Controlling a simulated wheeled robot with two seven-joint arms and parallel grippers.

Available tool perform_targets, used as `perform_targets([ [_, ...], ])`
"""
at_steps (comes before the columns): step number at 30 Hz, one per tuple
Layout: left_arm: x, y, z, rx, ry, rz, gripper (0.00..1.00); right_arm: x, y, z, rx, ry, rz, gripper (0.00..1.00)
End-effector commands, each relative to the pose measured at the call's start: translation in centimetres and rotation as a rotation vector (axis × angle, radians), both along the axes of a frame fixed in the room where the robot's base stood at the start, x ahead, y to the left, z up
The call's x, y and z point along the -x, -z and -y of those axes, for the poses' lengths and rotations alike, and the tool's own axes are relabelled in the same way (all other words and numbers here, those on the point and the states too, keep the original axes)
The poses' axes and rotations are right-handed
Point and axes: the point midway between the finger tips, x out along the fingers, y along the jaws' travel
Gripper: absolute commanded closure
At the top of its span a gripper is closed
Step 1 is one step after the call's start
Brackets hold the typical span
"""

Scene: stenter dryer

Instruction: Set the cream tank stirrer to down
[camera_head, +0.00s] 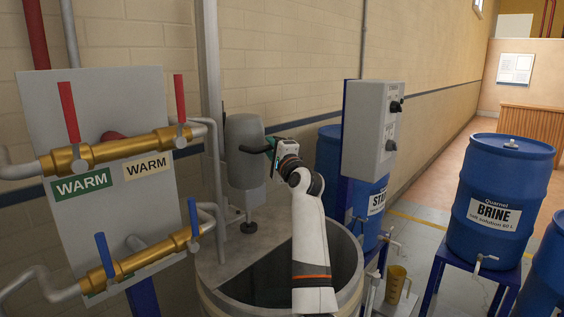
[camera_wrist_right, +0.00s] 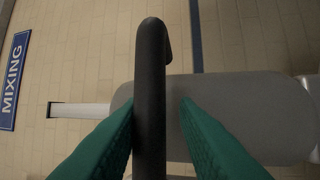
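The cream tank stirrer (camera_head: 245,180) is a grey motor housing on a pole above a round cream tank (camera_head: 348,296), whose lid is part open. A black handle sticks out of the housing; in the right wrist view the handle (camera_wrist_right: 150,95) runs upright through the middle, with the grey housing (camera_wrist_right: 235,110) behind it. My right gripper (camera_head: 270,150) is at the handle. Its green fingers (camera_wrist_right: 158,103) lie either side of the bar, with a gap at the right finger; the left finger looks close to or touching it. My left gripper is out of view.
A panel with brass valves (camera_head: 95,155) and red and blue levers stands at the left. A grey control box (camera_head: 370,125) with black knobs is right of my arm. Blue drums (camera_head: 498,190) stand on stands at the right, with a yellow jug (camera_head: 397,285) below.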

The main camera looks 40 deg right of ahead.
Motion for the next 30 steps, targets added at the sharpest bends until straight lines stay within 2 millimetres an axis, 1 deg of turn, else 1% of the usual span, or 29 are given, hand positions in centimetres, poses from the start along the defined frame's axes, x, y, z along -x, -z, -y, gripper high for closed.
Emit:
perform_targets([
  [1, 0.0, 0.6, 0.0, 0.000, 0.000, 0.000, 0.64, 0.8, 0.7, -0.3, 0.000, 0.001, -0.003, 0.75],
  [9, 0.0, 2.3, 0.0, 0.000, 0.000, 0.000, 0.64, 5.9, 1.7, -1.9, 0.001, 0.002, -0.003, 0.75],
  [12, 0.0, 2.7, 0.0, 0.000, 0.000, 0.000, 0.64, 7.5, 1.9, -2.4, 0.000, 0.002, -0.004, 0.75],
  [15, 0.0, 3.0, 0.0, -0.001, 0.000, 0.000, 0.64, 8.7, 2.0, -2.8, 0.001, 0.001, -0.004, 0.75],
  [18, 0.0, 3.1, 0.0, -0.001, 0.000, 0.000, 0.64, 9.4, 2.1, -3.0, -0.002, 0.001, -0.005, 0.75],
  [21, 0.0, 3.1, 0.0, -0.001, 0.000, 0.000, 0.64, 9.7, 2.0, -3.1, -0.001, 0.001, -0.004, 0.75],
  [30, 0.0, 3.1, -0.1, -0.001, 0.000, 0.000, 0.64, 9.7, 2.0, -3.1, -0.001, 0.001, -0.004, 0.75],
])
